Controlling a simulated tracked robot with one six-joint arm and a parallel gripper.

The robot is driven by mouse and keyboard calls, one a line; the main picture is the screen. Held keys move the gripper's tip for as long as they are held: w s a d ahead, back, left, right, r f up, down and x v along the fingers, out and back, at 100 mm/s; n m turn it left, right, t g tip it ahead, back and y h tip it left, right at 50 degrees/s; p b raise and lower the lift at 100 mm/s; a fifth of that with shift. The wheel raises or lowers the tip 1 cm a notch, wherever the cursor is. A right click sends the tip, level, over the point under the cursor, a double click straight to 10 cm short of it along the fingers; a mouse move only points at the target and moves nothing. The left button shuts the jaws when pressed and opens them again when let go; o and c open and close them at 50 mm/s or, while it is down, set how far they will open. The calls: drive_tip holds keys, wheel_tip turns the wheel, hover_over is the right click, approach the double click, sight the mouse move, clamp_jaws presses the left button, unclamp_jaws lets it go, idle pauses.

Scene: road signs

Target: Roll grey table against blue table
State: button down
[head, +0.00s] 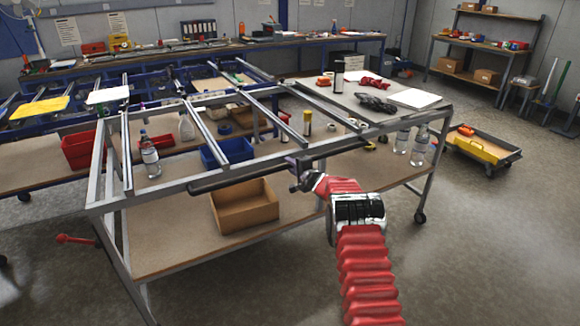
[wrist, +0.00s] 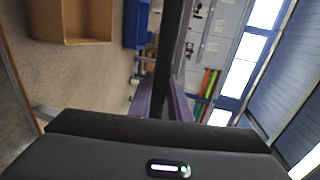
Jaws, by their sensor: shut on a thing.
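The grey table (head: 160,188) stands on castors in the middle of the head view, with an open frame of grey rails on top and a brown lower shelf. The blue table (head: 60,107) is behind it to the left; the rails overlap it in the picture, so I cannot tell whether the two touch. My gripper (head: 297,170) is at the near long side of the grey table, shut on its dark handle bar (head: 240,180). In the wrist view the bar (wrist: 170,50) runs between the fingers of my gripper (wrist: 162,98).
Bottles, a blue bin (head: 228,152) and a cardboard box (head: 245,205) stand on the grey table's shelf. Tools and paper lie on its right end (head: 330,103). A red clamp or handle (head: 75,239) sticks out at left.

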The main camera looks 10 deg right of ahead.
drive_tip(key=c, duration=1.7)
unclamp_jaws()
drive_tip(key=shift+o, duration=0.2)
drive_tip(key=shift+s, duration=0.15)
drive_tip(key=v, duration=1.3)
drive_tip(key=shift+s, duration=0.25)
